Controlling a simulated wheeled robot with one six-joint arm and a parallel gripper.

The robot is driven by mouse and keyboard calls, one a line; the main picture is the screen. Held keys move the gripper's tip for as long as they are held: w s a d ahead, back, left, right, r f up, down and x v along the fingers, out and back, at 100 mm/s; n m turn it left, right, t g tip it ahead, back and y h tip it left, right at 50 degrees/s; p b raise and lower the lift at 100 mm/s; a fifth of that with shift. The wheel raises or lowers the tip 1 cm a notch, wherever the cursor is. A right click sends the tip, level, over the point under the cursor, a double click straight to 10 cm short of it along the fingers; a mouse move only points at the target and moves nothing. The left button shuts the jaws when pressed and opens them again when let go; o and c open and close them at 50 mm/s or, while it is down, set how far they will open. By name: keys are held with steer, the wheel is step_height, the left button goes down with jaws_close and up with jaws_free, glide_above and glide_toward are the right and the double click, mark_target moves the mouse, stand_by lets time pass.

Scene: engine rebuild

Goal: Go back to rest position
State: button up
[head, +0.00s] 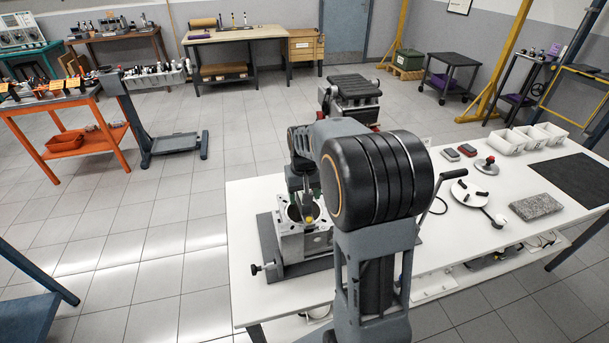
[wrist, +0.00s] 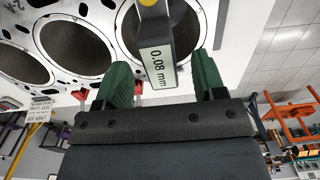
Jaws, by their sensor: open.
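My gripper (wrist: 162,64) shows in the wrist view with two green finger pads spread apart. A dark gauge (wrist: 157,66) with a "0.08 mm" readout stands between the pads, with space visible on both sides. The gauge's far end is at a bore of the engine block (wrist: 95,14). In the head view, the engine block (head: 288,244) sits on a dark fixture on the white table. The gauge (head: 307,205) stands at the block's top opening, with a yellow spot on it. My arm hides part of the block and most of the gripper there.
The white table (head: 262,197) holds a grey stone block (head: 536,206), white bins (head: 507,142), a black mat (head: 570,180) and a round white plate (head: 472,192) to the right of my arm. An orange cart (head: 75,145) stands at left.

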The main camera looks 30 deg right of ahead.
steer(key=r, duration=0.4)
steer(key=s+r, duration=0.1)
steer(key=r, duration=0.1)
steer(key=shift+a+r, duration=0.1)
steer(key=shift+r, duration=0.25)
steer(key=s+a+n+t, duration=0.1)
steer(key=s+a+t, duration=0.1)
steer(key=s+a, duration=0.2)
steer(key=s+a+n+t, duration=0.1)
steer(key=s+a, duration=0.4)
steer(key=s, duration=0.6)
steer(key=shift+t, duration=0.7)
steer(key=shift+c, duration=0.3)
